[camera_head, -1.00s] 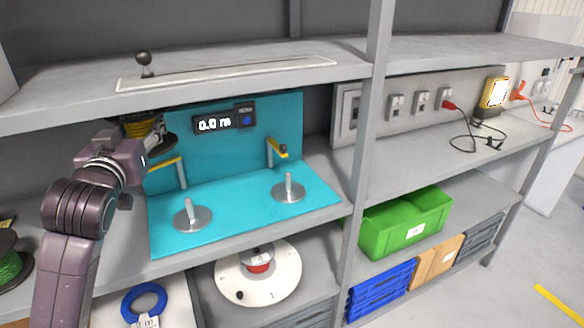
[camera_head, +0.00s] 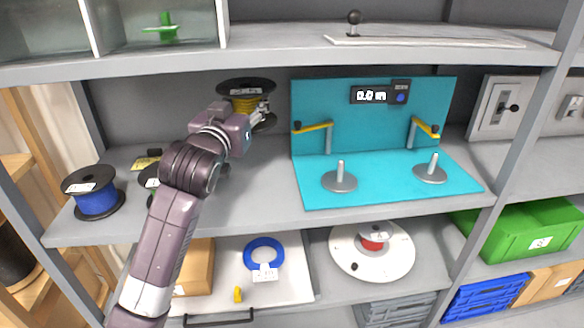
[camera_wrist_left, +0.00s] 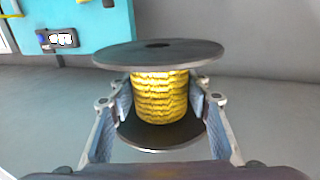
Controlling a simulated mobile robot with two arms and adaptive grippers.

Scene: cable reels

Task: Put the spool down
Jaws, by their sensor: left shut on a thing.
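A spool (camera_head: 246,88) with black flanges and yellow cable is held at the back of the middle shelf's left part. My left gripper (camera_head: 262,106) is shut on it. In the left wrist view the spool (camera_wrist_left: 160,96) stands upright between the two fingers of my left gripper (camera_wrist_left: 160,110), which press on the yellow winding from both sides. Whether its lower flange touches the shelf (camera_head: 262,180) cannot be told. My right gripper is not in view.
A blue-cable spool (camera_head: 94,192) stands at the shelf's left end, beside a partly hidden dark spool (camera_head: 150,176). A teal measuring station (camera_head: 385,185) with two pegs stands to the right. The shelf between arm and station is clear.

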